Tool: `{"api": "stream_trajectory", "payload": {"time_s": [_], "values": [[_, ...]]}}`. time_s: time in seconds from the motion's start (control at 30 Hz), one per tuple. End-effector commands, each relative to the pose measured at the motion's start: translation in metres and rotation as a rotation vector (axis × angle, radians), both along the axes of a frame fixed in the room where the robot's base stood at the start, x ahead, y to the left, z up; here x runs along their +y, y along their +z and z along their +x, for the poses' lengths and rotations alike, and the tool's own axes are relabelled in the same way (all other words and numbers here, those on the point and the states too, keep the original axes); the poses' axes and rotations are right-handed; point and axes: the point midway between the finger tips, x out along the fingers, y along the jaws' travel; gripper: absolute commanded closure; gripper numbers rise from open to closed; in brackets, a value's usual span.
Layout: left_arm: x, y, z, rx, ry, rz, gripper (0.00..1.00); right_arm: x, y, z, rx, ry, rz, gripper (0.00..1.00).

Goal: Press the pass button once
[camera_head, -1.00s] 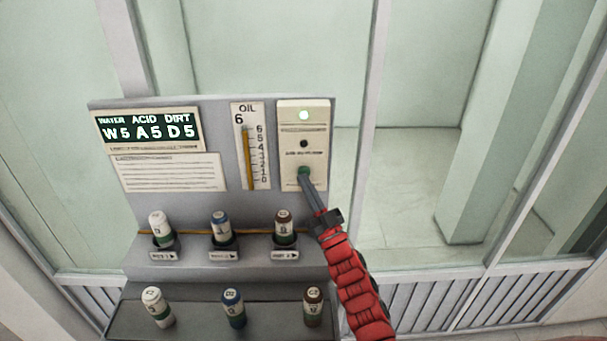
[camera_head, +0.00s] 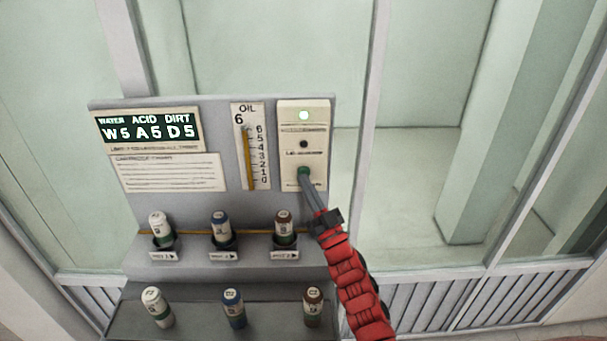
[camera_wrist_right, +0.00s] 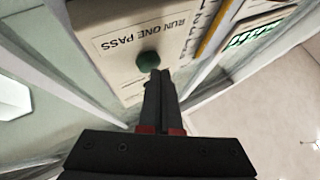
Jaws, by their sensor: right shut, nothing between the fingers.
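The green pass button (camera_head: 303,171) sits low on the cream control box (camera_head: 318,150), at the right of the grey panel. In the right wrist view the button (camera_wrist_right: 148,62) is a round green knob beside the printed words "RUN ONE PASS". My right gripper (camera_head: 305,182) is shut and empty, with its tips at the button's lower edge. In the wrist view its fingertips (camera_wrist_right: 158,74) appear at the button's side; I cannot tell whether they touch it. My left gripper is out of view.
Three capped cylinders stand in holders on the upper ledge (camera_head: 195,262), and three more on the lower tray (camera_head: 265,318). Glazed walls with metal posts stand behind.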

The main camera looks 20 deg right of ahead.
Motion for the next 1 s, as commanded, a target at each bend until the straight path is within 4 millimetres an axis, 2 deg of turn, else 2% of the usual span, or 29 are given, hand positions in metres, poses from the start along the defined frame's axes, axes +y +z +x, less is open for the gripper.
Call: {"api": "stream_trajectory", "payload": {"time_s": [0.53, 1.0], "values": [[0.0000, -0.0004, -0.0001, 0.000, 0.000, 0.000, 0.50, -0.0001, -0.0002, 0.0004, 0.000, 0.000, 0.000, 1.00], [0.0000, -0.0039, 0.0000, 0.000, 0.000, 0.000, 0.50, -0.0021, 0.0011, 0.0085, -0.001, 0.001, 0.000, 1.00]]}}
